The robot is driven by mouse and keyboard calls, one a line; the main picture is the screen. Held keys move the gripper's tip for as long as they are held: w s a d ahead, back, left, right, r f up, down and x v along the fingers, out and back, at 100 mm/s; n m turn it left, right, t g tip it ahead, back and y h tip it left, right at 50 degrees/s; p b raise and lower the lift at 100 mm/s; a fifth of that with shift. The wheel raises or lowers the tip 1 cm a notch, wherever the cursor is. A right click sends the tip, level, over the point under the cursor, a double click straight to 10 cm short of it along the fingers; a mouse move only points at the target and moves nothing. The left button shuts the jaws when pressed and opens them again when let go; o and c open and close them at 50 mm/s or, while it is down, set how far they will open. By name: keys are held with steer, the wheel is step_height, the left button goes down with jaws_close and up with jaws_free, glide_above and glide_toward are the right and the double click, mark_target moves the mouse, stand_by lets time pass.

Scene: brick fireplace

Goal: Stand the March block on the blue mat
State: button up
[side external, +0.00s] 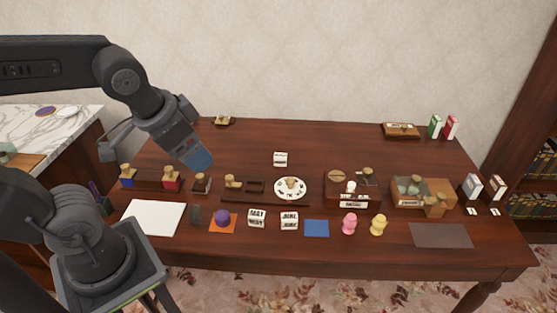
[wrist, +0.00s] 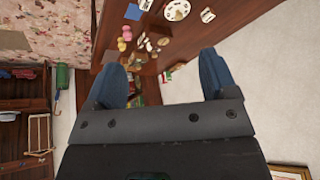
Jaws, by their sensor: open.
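The blue mat (side external: 316,228) lies bare near the table's front edge; it also shows at the top of the wrist view (wrist: 133,12). White lettered blocks stand left of it: one right beside the mat (side external: 289,220) and another further left (side external: 256,218). A third white lettered block (side external: 281,159) sits further back, behind the round white dial. The lettering is too small to tell surely which block reads March. My gripper (side external: 198,160) is raised above the left part of the table, well away from the blocks. Its blue fingers (wrist: 161,65) are apart with nothing between them.
A purple ball (side external: 222,216) sits on an orange mat left of the blocks. Pink (side external: 349,223) and yellow (side external: 378,225) figures stand right of the blue mat. The table's back middle is mostly clear.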

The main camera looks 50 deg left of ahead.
mark_target(280, 157)
steer(key=w+a+f+m+g+y, duration=0.1)
steer(key=w+a+f+m+y, duration=0.4)
steer(key=w, duration=0.4)
steer(key=w+a+f+m+y, duration=0.4)
steer(key=w+a+f+m, duration=0.3)
steer(key=w+m, duration=0.15)
steer(key=w+f+m+t, duration=0.1)
steer(key=w+f+m, duration=0.3)
steer(key=f, duration=0.1)
steer(key=w+f+m+t, duration=0.2)
steer(key=w+f+m, duration=0.2)
steer(key=f, duration=0.2)
steer(key=w+f+m+t, duration=0.2)
steer(key=w+f+m, duration=0.2)
steer(key=f, duration=0.1)
steer(key=shift+f+m+h, duration=0.2)
steer(key=shift+m+h, duration=0.1)
steer(key=shift+m, duration=0.05)
steer(key=x, duration=0.8)
steer(key=shift+w, duration=0.2)
steer(key=shift+w+d+x, duration=0.1)
steer(key=shift+w+x, duration=0.05)
steer(key=shift+x, duration=1.2)
steer(key=shift+w+d+x, duration=0.15)
steer(key=shift+x, duration=1.25)
steer(key=shift+r, duration=0.1)
steer(key=c, duration=1.1)
